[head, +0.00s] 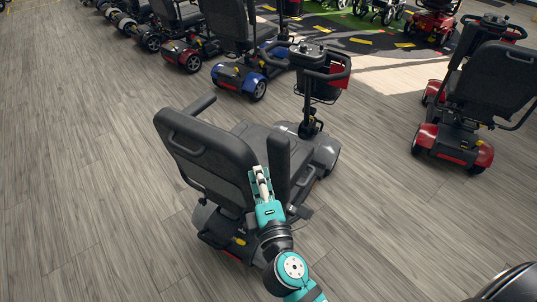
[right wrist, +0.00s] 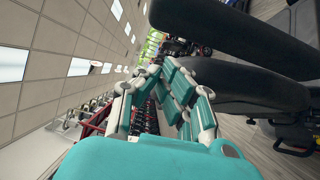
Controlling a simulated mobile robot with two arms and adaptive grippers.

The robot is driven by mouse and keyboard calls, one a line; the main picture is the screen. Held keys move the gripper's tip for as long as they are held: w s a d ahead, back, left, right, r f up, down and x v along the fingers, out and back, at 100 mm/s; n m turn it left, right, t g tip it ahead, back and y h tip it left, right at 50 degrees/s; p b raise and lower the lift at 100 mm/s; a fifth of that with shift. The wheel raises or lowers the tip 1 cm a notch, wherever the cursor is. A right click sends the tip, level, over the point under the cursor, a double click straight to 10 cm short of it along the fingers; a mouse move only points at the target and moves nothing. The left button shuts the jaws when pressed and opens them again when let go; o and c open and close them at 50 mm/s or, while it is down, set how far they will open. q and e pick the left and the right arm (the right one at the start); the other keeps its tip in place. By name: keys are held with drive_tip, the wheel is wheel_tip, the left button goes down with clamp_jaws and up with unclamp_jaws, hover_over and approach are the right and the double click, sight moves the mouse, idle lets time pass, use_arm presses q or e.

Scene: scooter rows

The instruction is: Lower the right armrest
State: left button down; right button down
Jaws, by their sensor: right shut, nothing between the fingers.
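A grey mobility scooter with a black seat stands in the middle of the head view, its backrest (head: 205,150) towards me. Its right armrest (head: 278,165) is raised and stands upright beside the backrest. The left armrest (head: 200,104) lies level. My right gripper (head: 260,180) is shut and empty, between the backrest's right edge and the raised armrest; I cannot tell if it touches either. In the right wrist view the fingers (right wrist: 165,80) come together, and a dark padded bar, likely the raised armrest (right wrist: 230,30), crosses the top. My left gripper is not in view.
The scooter's tiller and basket (head: 325,82) are at its front. A red scooter (head: 490,90) stands to the right and a blue one (head: 240,75) behind, with several more in a row at upper left. The wooden floor (head: 80,170) on the left is clear.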

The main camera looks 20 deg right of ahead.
sight(269, 163)
drive_tip(key=w+d, duration=0.1)
drive_tip(key=w+d+p, duration=0.1)
drive_tip(key=w+d, duration=0.1)
drive_tip(key=shift+r, duration=0.2)
drive_tip(key=shift+p, duration=0.3)
